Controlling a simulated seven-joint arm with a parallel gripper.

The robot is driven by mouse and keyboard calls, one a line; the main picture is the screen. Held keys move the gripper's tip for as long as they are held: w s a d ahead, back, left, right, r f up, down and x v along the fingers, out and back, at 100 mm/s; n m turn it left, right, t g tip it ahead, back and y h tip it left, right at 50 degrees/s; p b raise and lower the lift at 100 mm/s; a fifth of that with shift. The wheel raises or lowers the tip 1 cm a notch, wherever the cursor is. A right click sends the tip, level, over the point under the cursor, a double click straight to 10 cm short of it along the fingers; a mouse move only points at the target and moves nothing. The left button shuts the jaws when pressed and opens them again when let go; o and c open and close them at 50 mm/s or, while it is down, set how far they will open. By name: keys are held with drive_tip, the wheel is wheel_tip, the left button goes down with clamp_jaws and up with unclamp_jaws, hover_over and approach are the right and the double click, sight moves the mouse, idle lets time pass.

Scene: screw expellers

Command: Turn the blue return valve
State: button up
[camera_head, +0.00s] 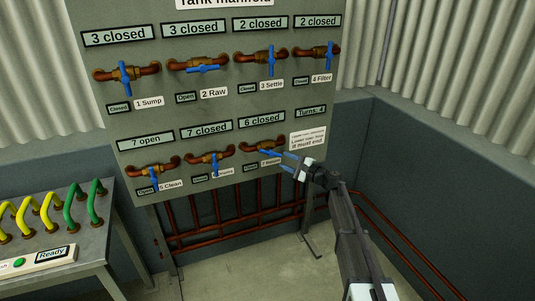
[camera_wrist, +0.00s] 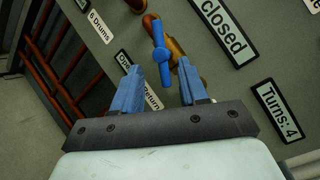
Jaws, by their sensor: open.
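The blue return valve handle (camera_head: 268,153) is on the right end of the lower row of the grey panel, on a copper pipe, lying nearly level. It also shows in the wrist view (camera_wrist: 160,52), ahead of and between the fingertips. My gripper (camera_head: 284,161) points at it from the right; its blue fingers are spread and hold nothing. In the wrist view (camera_wrist: 161,66) the gripper is open, with the handle's near end close to the gap; I cannot tell whether they touch. The return label (camera_head: 269,163) below is partly hidden by a finger in the wrist view.
Several other blue-handled valves share the panel; the drums valve (camera_head: 215,158) is just left. A "6 closed" sign (camera_head: 261,120) is above, and a "Turns: 4" sign (camera_head: 310,111) at right. A bench (camera_head: 93,238) with yellow and green handles stands at left.

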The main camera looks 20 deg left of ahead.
sight(269, 153)
drive_tip(key=x, duration=1)
drive_tip(key=shift+a, duration=0.25)
clamp_jaws()
